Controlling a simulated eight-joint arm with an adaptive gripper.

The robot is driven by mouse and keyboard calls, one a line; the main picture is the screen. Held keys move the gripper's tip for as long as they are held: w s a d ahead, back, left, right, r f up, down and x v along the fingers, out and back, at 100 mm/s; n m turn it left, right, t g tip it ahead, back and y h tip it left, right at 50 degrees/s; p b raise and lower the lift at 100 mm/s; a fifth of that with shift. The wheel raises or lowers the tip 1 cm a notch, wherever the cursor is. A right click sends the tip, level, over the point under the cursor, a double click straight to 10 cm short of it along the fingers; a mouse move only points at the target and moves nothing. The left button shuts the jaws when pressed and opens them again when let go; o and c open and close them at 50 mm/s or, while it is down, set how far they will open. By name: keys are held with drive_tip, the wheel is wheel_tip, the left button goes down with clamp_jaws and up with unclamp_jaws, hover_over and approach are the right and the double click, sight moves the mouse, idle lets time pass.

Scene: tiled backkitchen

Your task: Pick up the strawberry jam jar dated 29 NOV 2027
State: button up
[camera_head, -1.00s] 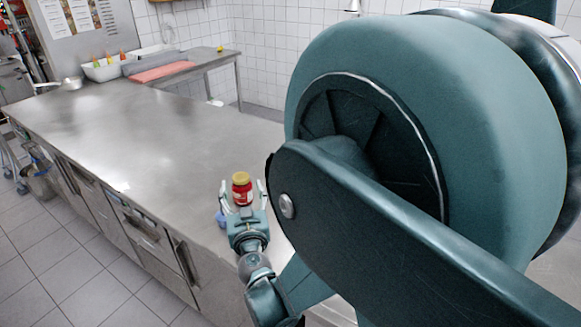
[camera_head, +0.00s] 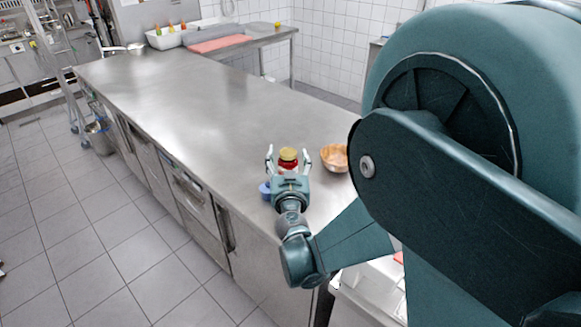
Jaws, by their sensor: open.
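A jar with a gold lid and red contents (camera_head: 288,155) stands on the steel counter (camera_head: 190,90) near its front edge. My gripper (camera_head: 287,149) is open, with one finger on each side of the jar. The palm is on the near side and hides the jar's lower part. I cannot tell whether the fingers touch the glass. The label and any date on it cannot be read in this view.
A brown bowl (camera_head: 335,157) stands just right of the jar. A small blue item (camera_head: 264,190) is at the left of my gripper, partly hidden. The counter beyond is clear. A white bin (camera_head: 172,37) and red board (camera_head: 218,44) are at the back.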

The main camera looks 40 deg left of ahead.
drive_tip(key=shift+x, duration=0.85)
drive_tip(key=c, duration=1.8)
